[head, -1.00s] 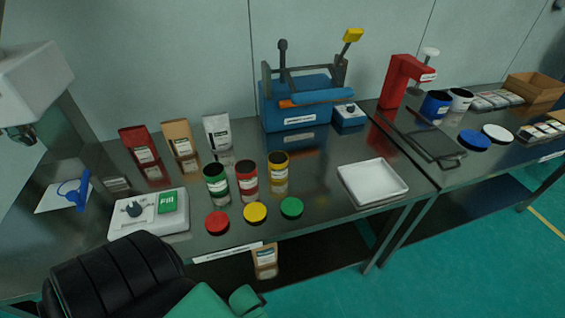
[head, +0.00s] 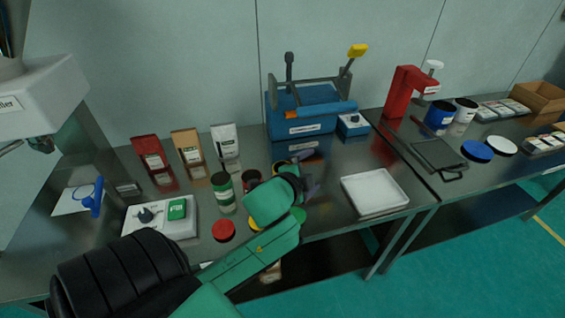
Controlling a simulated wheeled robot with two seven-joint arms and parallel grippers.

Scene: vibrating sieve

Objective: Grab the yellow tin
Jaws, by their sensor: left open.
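The yellow tin (head: 280,164) stands on the steel table in the middle of the head view. Only a sliver of its top shows; my left gripper and wrist hide the rest. My left gripper (head: 305,174) is open at the tin, its dark fingers pointing away from me. I cannot tell whether the tin is between the fingers or whether they touch it. The red tin (head: 251,178) stands just left, partly covered by my arm. The green tin (head: 223,192) stands further left. My right gripper is out of view.
A white tray (head: 375,192) lies to the right. Several pouches (head: 188,147) stand behind left. The blue machine (head: 302,123) stands behind. A scale (head: 160,218) sits left.

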